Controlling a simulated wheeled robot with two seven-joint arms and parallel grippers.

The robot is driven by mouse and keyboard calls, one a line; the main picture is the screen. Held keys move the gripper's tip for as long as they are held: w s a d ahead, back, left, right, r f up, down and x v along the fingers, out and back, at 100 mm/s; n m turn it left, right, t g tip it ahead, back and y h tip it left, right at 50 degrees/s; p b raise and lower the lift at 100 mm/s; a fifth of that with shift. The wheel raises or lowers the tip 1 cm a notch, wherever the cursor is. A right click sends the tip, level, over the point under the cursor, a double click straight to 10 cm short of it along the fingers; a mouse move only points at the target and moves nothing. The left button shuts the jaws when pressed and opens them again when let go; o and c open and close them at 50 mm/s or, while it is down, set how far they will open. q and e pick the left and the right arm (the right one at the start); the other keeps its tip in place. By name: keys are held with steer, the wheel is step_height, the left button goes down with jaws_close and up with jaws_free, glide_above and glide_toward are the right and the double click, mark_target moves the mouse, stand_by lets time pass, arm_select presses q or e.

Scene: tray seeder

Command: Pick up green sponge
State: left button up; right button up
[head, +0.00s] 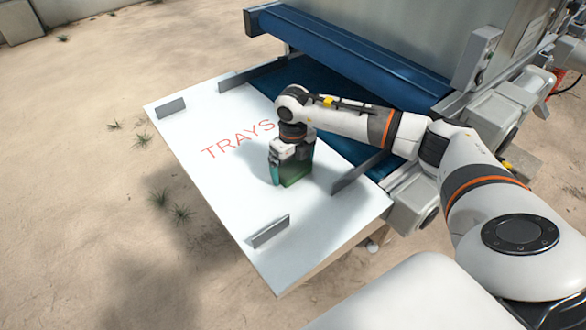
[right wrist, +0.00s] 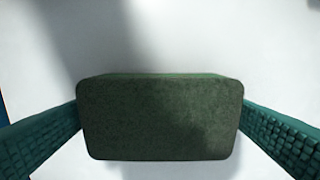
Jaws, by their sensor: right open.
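The green sponge (head: 297,172) is a block on the white board marked TRAYS, partly hidden in the head view by my right gripper (head: 286,170). In the right wrist view the sponge (right wrist: 160,117) fills the lower middle, a dark green block with rounded corners. My right gripper (right wrist: 160,135) is open, with one teal ribbed finger on each side of the sponge. The fingers appear close to its left and right ends, with a narrow gap on the right; whether the left finger touches is unclear. My left gripper is not in view.
The white board (head: 215,180) has small upright grey plates, one at the front (head: 268,231) and one at the far left (head: 171,107). A grey machine with a blue bar (head: 350,50) stands behind it. Sandy ground (head: 70,150) lies left of the board.

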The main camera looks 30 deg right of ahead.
mark_target(293, 166)
steer(key=c, duration=0.8)
steer(key=shift+r, duration=0.15)
step_height(293, 166, up, 10)
steer(key=b, duration=0.1)
